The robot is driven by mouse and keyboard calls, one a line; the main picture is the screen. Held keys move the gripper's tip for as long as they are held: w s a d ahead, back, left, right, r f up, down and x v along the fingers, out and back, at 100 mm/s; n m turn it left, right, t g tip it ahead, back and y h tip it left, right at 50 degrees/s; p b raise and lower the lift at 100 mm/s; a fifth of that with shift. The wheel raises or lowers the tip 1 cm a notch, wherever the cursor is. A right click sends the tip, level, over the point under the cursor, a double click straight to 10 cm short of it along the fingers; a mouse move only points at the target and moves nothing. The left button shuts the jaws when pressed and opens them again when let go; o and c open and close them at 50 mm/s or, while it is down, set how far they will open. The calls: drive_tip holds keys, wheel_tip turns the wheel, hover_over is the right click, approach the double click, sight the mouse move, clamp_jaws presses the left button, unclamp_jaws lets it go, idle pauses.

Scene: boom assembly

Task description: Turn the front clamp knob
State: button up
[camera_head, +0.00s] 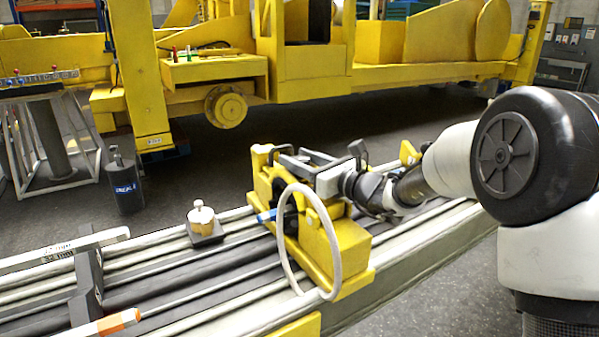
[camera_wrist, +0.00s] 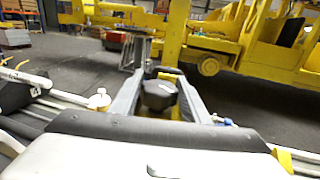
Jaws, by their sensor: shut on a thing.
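The front clamp knob is a black, faceted knob (camera_wrist: 159,96), seen in the wrist view between the two grey fingers of my gripper (camera_wrist: 164,76). The fingers lie along its left and right sides and are shut on it. In the head view, my gripper (camera_head: 296,160) reaches from the right over the top of the yellow clamp block (camera_head: 318,245). There the fingers and wrist cover the knob, so its turn angle cannot be told.
A pale handwheel ring (camera_head: 334,240) stands at the front of the clamp block. Long rails (camera_head: 230,272) run beneath. A small post with a round top (camera_head: 202,217) stands on the rails to the left. A dark canister (camera_head: 124,185) stands on the floor. Yellow machinery (camera_head: 330,80) fills the background.

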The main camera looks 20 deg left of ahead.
drive_tip(key=t+b, duration=0.1)
drive_tip(key=m+h+b, duration=0.1)
drive_tip(key=shift+f+t+b, duration=0.25)
drive_tip(key=shift+t+b, duration=0.15)
drive_tip(key=shift+r+m+t+h+b, duration=0.25)
drive_tip(key=shift+m+t+h+b, duration=0.3)
drive_tip(key=shift+b, duration=0.2)
drive_tip(key=shift+r, duration=0.1)
drive_tip(key=o, duration=1)
drive_tip(key=shift+o, duration=0.2)
drive_tip(key=p+v, duration=0.2)
drive_tip(key=v, duration=1.5)
drive_tip(key=shift+s+d, duration=0.1)
drive_tip(key=shift+d, duration=0.15)
